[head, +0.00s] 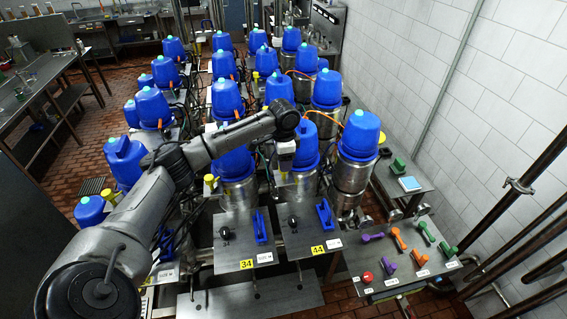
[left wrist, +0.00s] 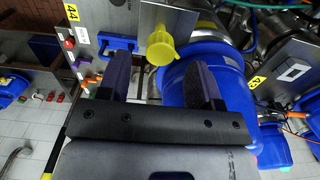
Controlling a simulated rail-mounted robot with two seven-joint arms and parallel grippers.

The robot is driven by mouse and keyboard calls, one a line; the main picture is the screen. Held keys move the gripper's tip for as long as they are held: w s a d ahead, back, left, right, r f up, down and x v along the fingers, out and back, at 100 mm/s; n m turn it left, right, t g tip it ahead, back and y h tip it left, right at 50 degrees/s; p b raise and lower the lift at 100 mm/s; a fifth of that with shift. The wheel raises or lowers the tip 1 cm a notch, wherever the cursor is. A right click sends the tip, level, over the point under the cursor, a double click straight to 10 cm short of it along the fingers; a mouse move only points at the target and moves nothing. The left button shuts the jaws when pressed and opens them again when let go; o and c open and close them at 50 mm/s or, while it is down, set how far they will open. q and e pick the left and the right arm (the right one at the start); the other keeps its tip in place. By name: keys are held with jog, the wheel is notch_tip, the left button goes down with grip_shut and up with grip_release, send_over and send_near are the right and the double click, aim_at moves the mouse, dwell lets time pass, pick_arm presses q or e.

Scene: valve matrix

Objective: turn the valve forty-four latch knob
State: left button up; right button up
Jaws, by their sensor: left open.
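The panel labelled 44 (head: 303,240) carries a black knob (head: 292,222) and a blue handle (head: 324,213). Above it stands a blue-capped valve (head: 308,150), partly behind my arm. My left gripper (head: 284,163) is in front of this valve, pointing down. In the left wrist view the open gripper (left wrist: 160,80) has a yellow knob (left wrist: 161,45) just beyond the gap between its two dark fingers. No contact with the knob shows. The 44 label (left wrist: 71,13) and the blue handle (left wrist: 118,43) are beyond the left finger. My right gripper is out of view.
A neighbouring panel labelled 34 (head: 246,250) stands to the left, with a yellow knob (head: 209,180) above it. Several blue-capped valves crowd behind. A tool board (head: 400,255) with coloured handles is at the right. The blue valve cap (left wrist: 210,90) is close to the right finger.

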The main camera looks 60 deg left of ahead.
pick_arm(q)
jog(key=shift+f+p, duration=0.3)
jog(key=shift+f, duration=1.3)
jog(key=c, duration=0.9)
